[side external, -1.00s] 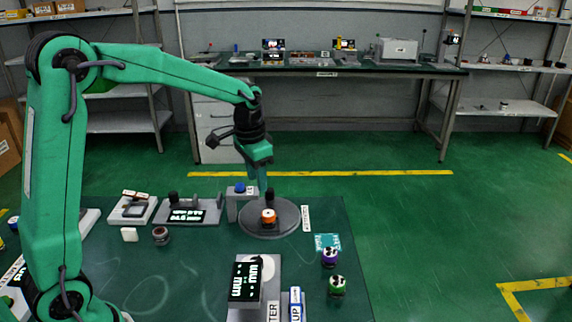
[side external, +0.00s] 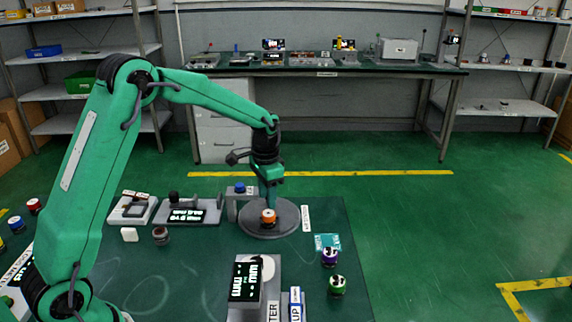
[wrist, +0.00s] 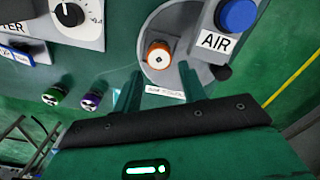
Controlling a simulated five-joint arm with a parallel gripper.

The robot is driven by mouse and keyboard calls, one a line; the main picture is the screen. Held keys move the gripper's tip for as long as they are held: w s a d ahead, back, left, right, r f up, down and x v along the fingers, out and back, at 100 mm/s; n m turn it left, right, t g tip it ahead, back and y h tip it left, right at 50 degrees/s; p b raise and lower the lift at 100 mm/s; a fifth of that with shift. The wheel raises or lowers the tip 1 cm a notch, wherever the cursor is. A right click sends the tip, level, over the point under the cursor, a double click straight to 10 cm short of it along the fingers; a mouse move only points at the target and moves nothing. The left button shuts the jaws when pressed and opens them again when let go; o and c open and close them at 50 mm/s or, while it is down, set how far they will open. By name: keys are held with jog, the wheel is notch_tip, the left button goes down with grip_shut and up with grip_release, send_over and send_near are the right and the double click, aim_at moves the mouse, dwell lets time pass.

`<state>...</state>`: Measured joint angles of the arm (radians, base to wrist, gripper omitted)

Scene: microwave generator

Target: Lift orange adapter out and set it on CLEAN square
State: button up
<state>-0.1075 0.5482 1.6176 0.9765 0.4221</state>
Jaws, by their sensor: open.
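The orange adapter (side external: 268,216), with a pale top, sits upright on the round grey turntable (side external: 288,222). In the wrist view the orange adapter (wrist: 158,55) lies just beyond my fingertips. My gripper (side external: 269,200) points down right above the adapter. In the wrist view my gripper (wrist: 160,74) is open, one finger to each side of the adapter's line, with nothing visibly held. The teal square (side external: 327,241) lies on the mat to the right of the turntable; its lettering is too small to read.
A purple adapter (side external: 329,257) stands by the teal square's front edge, a green one (side external: 337,285) nearer. A grey stand with a blue button (side external: 239,187) is close left of my gripper. A meter box (side external: 246,280) stands in front.

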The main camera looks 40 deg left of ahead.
aim_at(269, 213)
jog(key=shift+w+d+f, duration=0.1)
jog(key=shift+d+f, duration=0.05)
jog(key=shift+f, duration=2.75)
jog(key=c, duration=0.7)
jog(key=shift+r, duration=0.2)
jog(key=shift+r, duration=0.6)
jog(key=r, duration=0.1)
jog(key=d+r, duration=0.1)
jog(key=r, duration=0.1)
jog(key=shift+s+r, duration=0.1)
jog(key=shift+s, duration=0.1)
jog(key=s+d+r, duration=0.4)
jog(key=d+r, duration=0.2)
jog(key=d, duration=0.3)
jog(key=shift+s+d+r, duration=0.15)
jog(key=shift+s+d, duration=0.15)
